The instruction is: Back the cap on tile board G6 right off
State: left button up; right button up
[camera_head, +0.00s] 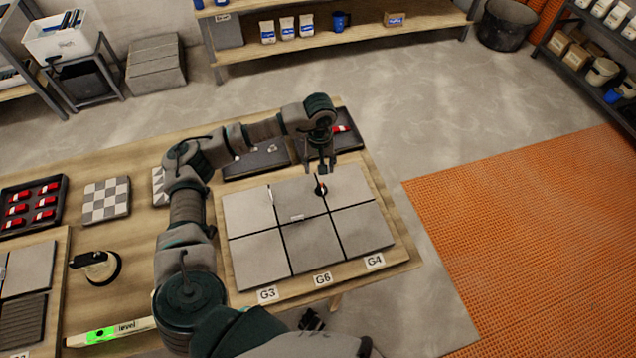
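The tile board (384,258) carries several grey tiles in two rows, with G3, G6 (322,279) and G4 labels along its front edge. A small cap (321,188), red and white over a dark round base, stands at the seam in the back row. My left gripper (320,170) points down just above and behind the cap, its fingers apart with nothing visible between them. I cannot tell whether a fingertip touches the cap. Dark parts at the bottom edge seem to be my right gripper (312,321); its state is unclear.
White pieces (297,217) show at other seams. Dark trays (258,160) lie behind the board, partly hidden by my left arm. A tray of red caps (62,202), a checkered tile (106,200), a suction lifter (101,266) and a green level (110,332) are at left.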

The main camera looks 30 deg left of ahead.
aim_at(322, 183)
pick_arm(q)
jog(key=f, duration=0.3)
jog(key=d+f, duration=0.1)
jog(key=f, duration=0.4)
jog(key=shift+d+f, duration=0.2)
jog(key=shift+f, duration=0.15)
jog(key=shift+a+f, duration=0.35)
jog(key=shift+a, duration=0.25)
jog(key=shift+d+r, duration=0.15)
jog(key=shift+d, duration=0.4)
grip_shut()
